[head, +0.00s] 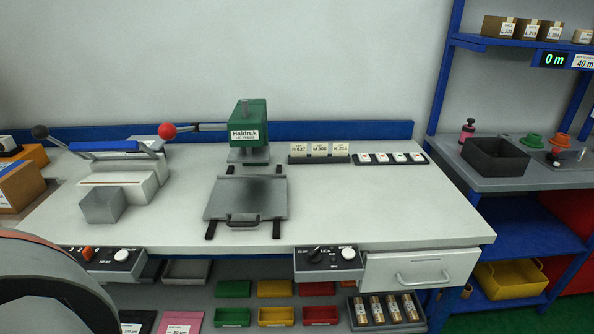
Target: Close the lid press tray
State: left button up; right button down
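The lid press (248,126), with a green head labelled "Haldruk", stands at the back middle of the white workbench. A lever with a red ball knob (167,131) sticks out to its left. Its grey flat tray (246,197) is pulled out toward the front on two dark rails. A black handle (242,220) sits on the tray's front edge. The tray's top looks bare. Neither of my grippers is in view, and nothing touches the tray or its handle.
A device with a blue bar and black knob (105,147) stands left of the press, with a grey block (102,205) before it. Label holders (320,152) stand to the right. Control boxes (328,258) are on the bench front. A large rounded grey shape (45,285) fills the lower left.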

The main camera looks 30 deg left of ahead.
aim_at(257, 198)
jog(key=u, duration=1.4)
